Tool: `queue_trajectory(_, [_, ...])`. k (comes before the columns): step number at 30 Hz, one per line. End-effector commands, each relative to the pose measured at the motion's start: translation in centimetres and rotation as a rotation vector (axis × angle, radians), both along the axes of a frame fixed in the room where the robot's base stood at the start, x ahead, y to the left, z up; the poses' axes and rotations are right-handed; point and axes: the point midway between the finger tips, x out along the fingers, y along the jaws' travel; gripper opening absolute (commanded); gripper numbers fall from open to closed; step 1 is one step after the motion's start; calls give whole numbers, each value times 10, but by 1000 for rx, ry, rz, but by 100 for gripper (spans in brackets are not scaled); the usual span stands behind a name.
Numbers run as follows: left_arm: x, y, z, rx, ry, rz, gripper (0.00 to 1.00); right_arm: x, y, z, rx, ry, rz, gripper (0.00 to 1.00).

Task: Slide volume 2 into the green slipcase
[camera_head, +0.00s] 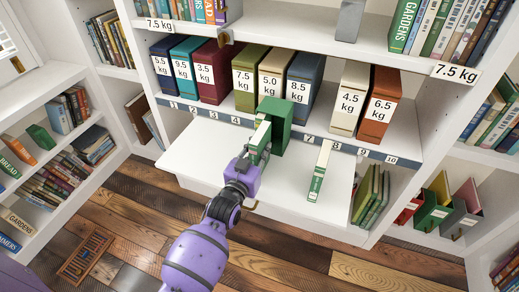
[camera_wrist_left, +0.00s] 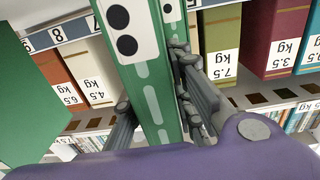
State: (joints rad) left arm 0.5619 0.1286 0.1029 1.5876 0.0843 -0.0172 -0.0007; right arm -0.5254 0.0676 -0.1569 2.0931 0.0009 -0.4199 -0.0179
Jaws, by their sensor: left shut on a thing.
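My left gripper (camera_head: 258,150) is shut on a slim green book with a pale top, volume 2 (camera_head: 260,136), above the white pull-out board. In the left wrist view, volume 2 (camera_wrist_left: 150,85) shows a white label with two black dots and stands between the fingers (camera_wrist_left: 160,115). The green slipcase (camera_head: 276,115) stands just right of and behind the held book. A large green panel in the left wrist view, likely the slipcase (camera_wrist_left: 30,95), is apart from the book there. The slipcase's opening is not clearly visible. My right gripper is not in view.
Behind is a row of weight-marked boxes, including a yellow-green 7.5 kg one (camera_head: 247,80) and an orange 6.5 kg one (camera_head: 378,105). The board's left part is clear.

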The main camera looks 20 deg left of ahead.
Motion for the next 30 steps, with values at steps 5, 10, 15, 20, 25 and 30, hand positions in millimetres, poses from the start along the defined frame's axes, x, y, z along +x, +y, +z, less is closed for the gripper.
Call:
queue_trajectory(5, [5, 0, 1, 0, -3, 0, 23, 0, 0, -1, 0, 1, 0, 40])
queue_trajectory(10, [4, 0, 1, 0, -2, 0, 43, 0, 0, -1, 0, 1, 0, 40])
queue_trajectory(15, [4, 0, 1, 0, -1, 0, 43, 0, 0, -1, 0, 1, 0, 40])
queue_trajectory(20, [1, 0, -1, 0, 2, 0, 43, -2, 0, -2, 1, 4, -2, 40])
queue_trajectory(25, [-20, 2, -2, 0, 3, 1, 43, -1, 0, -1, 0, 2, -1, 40])
queue_trajectory(30, [-58, 4, -1, -1, 2, 1, 43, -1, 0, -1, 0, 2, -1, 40])
